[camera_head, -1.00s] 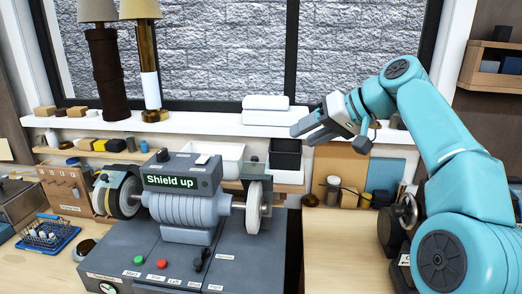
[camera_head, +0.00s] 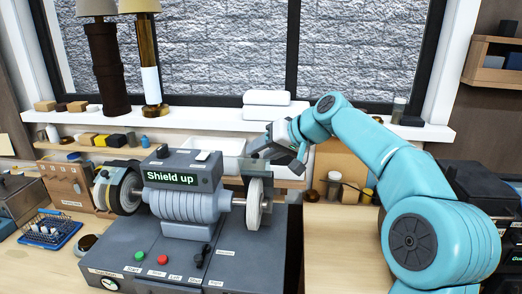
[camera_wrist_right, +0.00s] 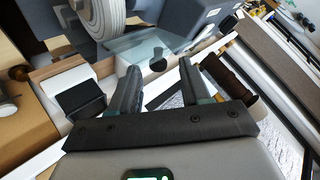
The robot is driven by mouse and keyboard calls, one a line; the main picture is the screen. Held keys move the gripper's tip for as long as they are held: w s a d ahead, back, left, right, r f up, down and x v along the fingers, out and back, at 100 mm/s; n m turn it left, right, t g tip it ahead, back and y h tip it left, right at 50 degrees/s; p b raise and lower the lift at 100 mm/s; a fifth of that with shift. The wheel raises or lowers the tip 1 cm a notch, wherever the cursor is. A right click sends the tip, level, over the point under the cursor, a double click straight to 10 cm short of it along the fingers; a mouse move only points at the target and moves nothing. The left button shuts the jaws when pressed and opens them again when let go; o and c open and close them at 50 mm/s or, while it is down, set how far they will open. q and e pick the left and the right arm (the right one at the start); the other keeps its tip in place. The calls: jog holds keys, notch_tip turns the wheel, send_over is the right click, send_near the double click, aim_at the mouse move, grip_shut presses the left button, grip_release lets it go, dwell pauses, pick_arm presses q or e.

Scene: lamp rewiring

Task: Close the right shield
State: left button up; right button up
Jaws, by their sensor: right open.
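The grinder (camera_head: 185,205) stands on the bench, and its display (camera_head: 171,177) reads "Shield up". The right shield (camera_head: 254,168) is a clear plate raised above the right grinding wheel (camera_head: 254,205). In the right wrist view the shield (camera_wrist_right: 135,45) shows as a tilted clear pane with a dark knob (camera_wrist_right: 158,63). My right gripper (camera_head: 262,152) is open, just above and behind the shield. In the wrist view its fingers (camera_wrist_right: 158,78) stand apart on either side of the knob; I cannot tell if they touch it. My left gripper is not in view.
The left wheel (camera_head: 123,191) has its own guard at the grinder's left. Buttons and a lever sit on the front panel (camera_head: 165,265). White trays (camera_head: 267,98) lie on the sill behind my gripper. The bench right of the grinder (camera_head: 335,245) is clear.

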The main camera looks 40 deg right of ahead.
jog(key=shift+w+a+f, duration=0.1)
jog(key=shift+w+f, duration=0.1)
jog(key=shift+w, duration=0.05)
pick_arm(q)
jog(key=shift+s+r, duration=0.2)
pick_arm(e)
jog(key=shift+f, duration=0.1)
jog(key=shift+w, duration=0.1)
jog(key=shift+w+f, duration=0.1)
grip_shut()
pick_arm(q)
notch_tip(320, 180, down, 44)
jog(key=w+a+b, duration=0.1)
jog(key=b, duration=4.3)
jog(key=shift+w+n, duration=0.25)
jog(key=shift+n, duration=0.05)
pick_arm(e)
jog(key=s+a+f+n+t+h, duration=0.3)
jog(key=f+n+t, duration=0.4)
jog(key=n+t, duration=0.4)
jog(key=shift+s+a+f, duration=0.3)
jog(key=shift+s+a, duration=0.3)
jog(key=shift+a, duration=0.35)
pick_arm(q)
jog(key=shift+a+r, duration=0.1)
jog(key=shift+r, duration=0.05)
